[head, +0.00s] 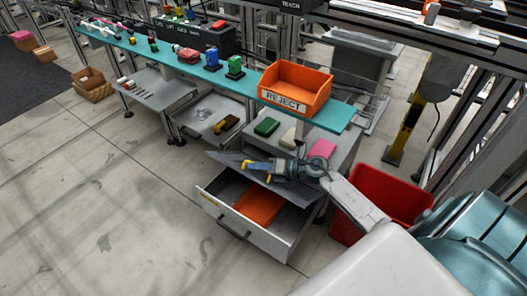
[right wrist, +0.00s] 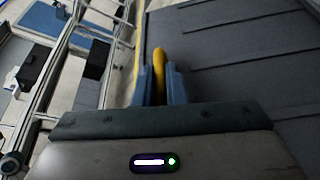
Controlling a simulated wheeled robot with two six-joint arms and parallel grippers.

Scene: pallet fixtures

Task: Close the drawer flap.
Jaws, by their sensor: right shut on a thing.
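The drawer (head: 262,230) of the grey cabinet is pulled out, with a dark handle (head: 233,229) on its front and an orange item (head: 258,206) inside. A dark grey panel, apparently the flap (head: 226,158), stands out above the open drawer. In the right wrist view the flap (right wrist: 235,50) is a large ribbed dark panel. My right gripper (head: 256,166) is over the drawer, its blue fingers (right wrist: 157,84) shut on a yellow handle (right wrist: 159,65) at the flap. The gripper and arm hide part of the flap and drawer. My left gripper is out of view.
A red bin (head: 378,198) stands right of the cabinet, close to my right arm. A teal shelf (head: 215,75) with an orange REJECT bin (head: 295,87) runs above. Green, white and pink blocks lie on the cabinet top. Floor left of the drawer is clear.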

